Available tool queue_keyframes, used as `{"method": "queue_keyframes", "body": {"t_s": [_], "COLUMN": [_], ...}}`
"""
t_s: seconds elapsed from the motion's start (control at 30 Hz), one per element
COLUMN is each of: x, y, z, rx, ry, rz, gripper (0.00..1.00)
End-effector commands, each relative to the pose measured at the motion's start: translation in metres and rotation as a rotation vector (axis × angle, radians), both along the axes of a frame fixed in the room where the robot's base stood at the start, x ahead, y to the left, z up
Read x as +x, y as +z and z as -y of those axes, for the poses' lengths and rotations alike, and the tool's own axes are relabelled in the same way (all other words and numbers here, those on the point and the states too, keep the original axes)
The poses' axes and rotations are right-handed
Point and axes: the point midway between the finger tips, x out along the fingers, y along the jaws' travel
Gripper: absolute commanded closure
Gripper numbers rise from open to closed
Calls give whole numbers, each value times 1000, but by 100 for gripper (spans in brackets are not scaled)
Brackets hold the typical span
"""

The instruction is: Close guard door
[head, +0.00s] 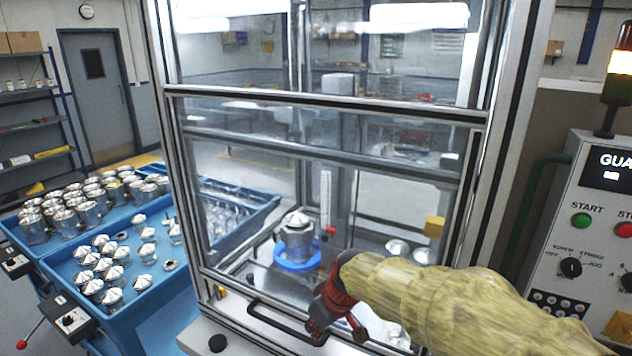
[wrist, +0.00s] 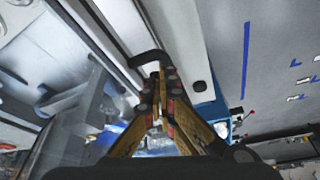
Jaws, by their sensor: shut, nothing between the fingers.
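The guard door (head: 215,232) is a clear panel in a metal frame on the front of the machine enclosure. Its lower rail is down close to the pale base at the front. A black bar handle (head: 268,318) runs along that rail. My gripper (head: 322,322), with red and dark fingers, is at the right end of the handle and hides that part. In the wrist view the fingertips (wrist: 158,76) are together, right by the bent end of the handle (wrist: 150,58). I cannot tell whether they touch it. Nothing shows between them.
Behind the panel, a metal housing (head: 297,240) stands on a blue ring fixture (head: 298,264). Blue trays (head: 150,292) with several metal parts stand at the left. A control panel (head: 572,215) with a lit display and a beacon (head: 619,65) is at the right.

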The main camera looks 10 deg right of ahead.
Motion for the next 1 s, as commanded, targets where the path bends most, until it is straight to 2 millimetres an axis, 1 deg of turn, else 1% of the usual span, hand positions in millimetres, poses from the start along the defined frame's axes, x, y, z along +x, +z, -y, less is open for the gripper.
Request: {"method": "queue_keyframes", "body": {"t_s": [0.03, 0.1, 0.2, 0.3, 0.4, 0.5, 0.6, 1.0], "x": [-1, -1, -1, 0, 0, 0, 0, 0], "y": [-26, -44, -67, -85, -98, -107, -111, -114], "z": [0, 0, 0, 0, 0, 0, 0, 0], "rx": [-1, -2, 0, 1, -1, -1, -1, -1], "ry": [0, 1, 0, -1, 0, 1, 1, 1], "rz": [-4, -4, -2, -2, -1, -1, -1, -2], "gripper": [100, 100, 100, 100, 100, 100, 100, 100]}}
